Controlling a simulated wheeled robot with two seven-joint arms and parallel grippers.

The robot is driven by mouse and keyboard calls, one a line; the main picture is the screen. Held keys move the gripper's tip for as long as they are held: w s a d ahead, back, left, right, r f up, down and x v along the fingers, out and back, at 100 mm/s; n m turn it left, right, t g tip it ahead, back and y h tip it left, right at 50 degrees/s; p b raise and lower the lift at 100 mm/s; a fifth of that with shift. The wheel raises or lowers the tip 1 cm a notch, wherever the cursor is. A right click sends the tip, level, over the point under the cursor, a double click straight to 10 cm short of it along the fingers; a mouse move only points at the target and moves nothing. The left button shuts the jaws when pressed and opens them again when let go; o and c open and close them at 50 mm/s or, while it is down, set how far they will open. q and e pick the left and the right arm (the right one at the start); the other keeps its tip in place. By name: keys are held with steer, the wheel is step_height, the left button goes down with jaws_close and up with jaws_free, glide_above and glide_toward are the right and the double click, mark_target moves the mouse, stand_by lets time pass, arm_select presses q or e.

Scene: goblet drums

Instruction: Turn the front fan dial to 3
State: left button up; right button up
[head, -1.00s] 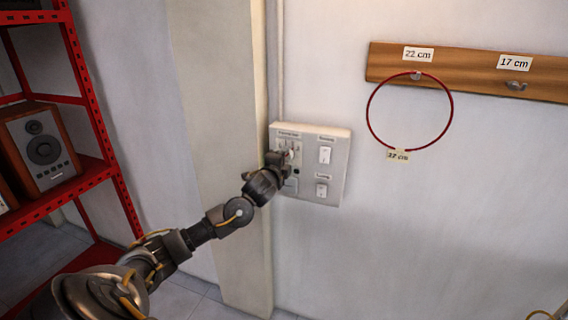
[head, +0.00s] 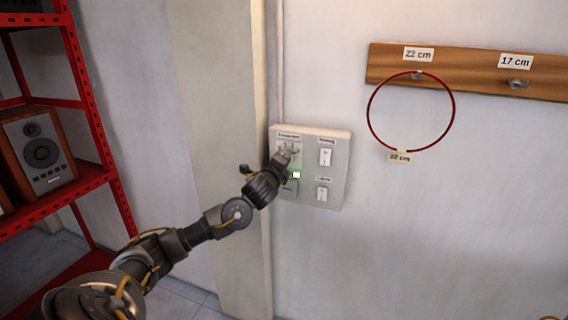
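The pale switch panel (head: 335,185) is on the wall at the middle of the head view. A small dial area sits at its upper left under a label too small to read. My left gripper (head: 285,156) is at that area and hides most of the dial, so I cannot read its setting. Its fingers are too small and dark to tell whether they are shut on the dial. A small square light (head: 296,175) glows green-white just below the gripper. My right gripper is not in view.
Two white rocker switches (head: 325,157) are on the panel's right side. A red ring (head: 455,104) hangs from a wooden hook rail (head: 470,74) at right. A red shelf (head: 97,170) with a speaker (head: 40,150) stands at left. A wall pillar (head: 222,130) is beside the panel.

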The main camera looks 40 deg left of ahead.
arm_select(q)
steer(key=o, duration=1)
steer(key=b+v, duration=0.4)
steer(key=v, duration=0.6)
steer(key=shift+s+d+b, duration=0.2)
steer(key=shift+s+b, duration=0.1)
steer(key=shift+s, duration=0.05)
